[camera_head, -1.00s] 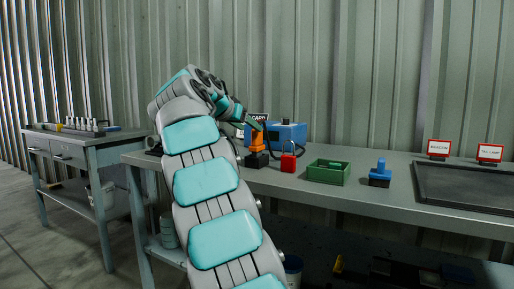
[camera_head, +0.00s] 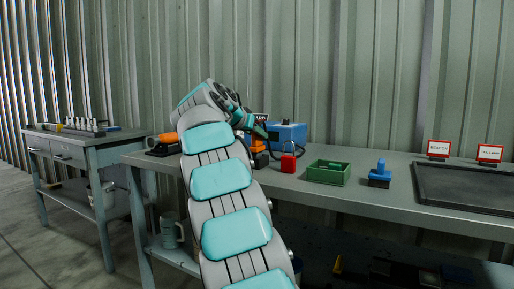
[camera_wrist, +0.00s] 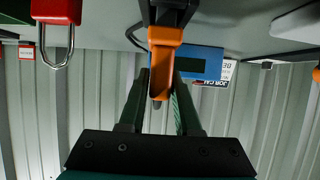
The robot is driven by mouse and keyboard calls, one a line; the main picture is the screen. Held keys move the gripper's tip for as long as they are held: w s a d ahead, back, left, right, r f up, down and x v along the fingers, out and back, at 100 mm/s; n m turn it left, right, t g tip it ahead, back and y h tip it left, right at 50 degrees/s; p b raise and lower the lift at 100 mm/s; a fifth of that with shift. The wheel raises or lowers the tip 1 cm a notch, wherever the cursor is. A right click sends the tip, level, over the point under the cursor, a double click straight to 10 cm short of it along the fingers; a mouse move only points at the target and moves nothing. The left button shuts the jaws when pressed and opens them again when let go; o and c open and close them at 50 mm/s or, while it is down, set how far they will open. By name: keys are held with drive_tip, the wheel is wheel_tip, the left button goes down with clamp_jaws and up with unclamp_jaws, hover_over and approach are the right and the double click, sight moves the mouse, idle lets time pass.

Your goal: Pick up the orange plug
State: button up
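An orange plug-like piece (camera_wrist: 163,60) with a dark base stands on the bench. The wrist view shows it upside down, its narrow end between the fingers of my gripper (camera_wrist: 160,82). The fingers are apart, one on each side; whether either touches it is unclear. In the head view, my gripper (camera_head: 261,130) is above the orange piece (camera_head: 258,146), which my arm partly covers. Another orange object (camera_head: 168,137) lies on a dark item at the bench's left end, partly behind my arm.
A red padlock (camera_head: 288,163) stands close on the right; it also shows in the wrist view (camera_wrist: 56,10). A blue box (camera_head: 290,133) stands behind.

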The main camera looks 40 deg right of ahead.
clamp_jaws()
idle(0.5)
